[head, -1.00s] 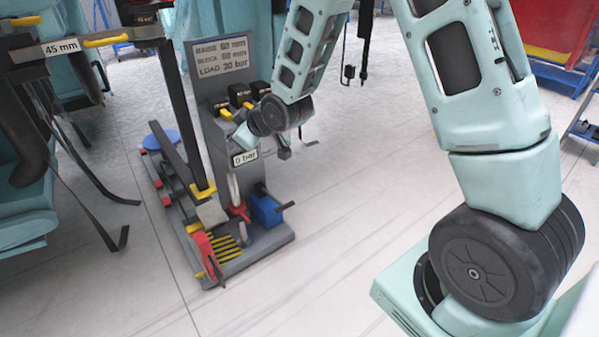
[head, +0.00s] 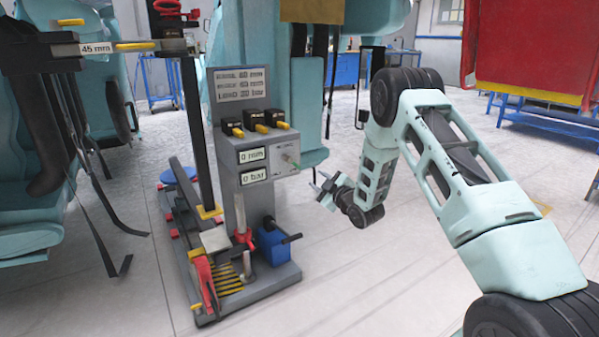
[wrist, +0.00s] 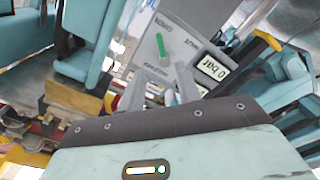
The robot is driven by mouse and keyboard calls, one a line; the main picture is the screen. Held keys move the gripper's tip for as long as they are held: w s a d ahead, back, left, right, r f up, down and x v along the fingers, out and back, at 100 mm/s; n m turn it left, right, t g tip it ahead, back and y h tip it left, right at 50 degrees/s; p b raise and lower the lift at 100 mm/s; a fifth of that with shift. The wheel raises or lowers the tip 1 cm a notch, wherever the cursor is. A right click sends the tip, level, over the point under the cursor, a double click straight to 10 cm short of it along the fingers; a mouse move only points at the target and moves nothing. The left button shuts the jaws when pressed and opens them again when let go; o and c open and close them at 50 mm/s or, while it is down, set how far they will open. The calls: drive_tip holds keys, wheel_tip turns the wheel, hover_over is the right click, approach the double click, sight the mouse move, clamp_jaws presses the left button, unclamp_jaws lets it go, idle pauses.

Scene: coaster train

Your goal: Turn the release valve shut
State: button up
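The release valve is a small lever on the right face of the grey control panel (head: 288,157). In the wrist view its green handle (wrist: 161,46) shows beside the words OPEN and SHUT. I cannot tell for sure which word it points at. My gripper (head: 321,190) is to the right of the panel in the head view, apart from the valve, with nothing held. In the wrist view its two fingers (wrist: 160,92) stand apart, below the green handle.
The grey stand (head: 238,205) has displays reading 0 mm and 0 bar (head: 254,176). Yellow-tipped black levers (head: 255,122) sit above. A blue pump block (head: 273,243) and a red handle (head: 204,280) stand on its base. Open floor lies to the right.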

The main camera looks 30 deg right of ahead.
sight(297, 166)
drive_tip(key=w+b, duration=0.1)
drive_tip(key=w, duration=0.7)
drive_tip(key=w+b, duration=0.1)
drive_tip(key=w, duration=0.3)
drive_tip(key=shift+w+a+b, duration=0.25)
drive_tip(key=shift+w+b, duration=0.1)
drive_tip(key=shift+c, duration=0.3)
clamp_jaws()
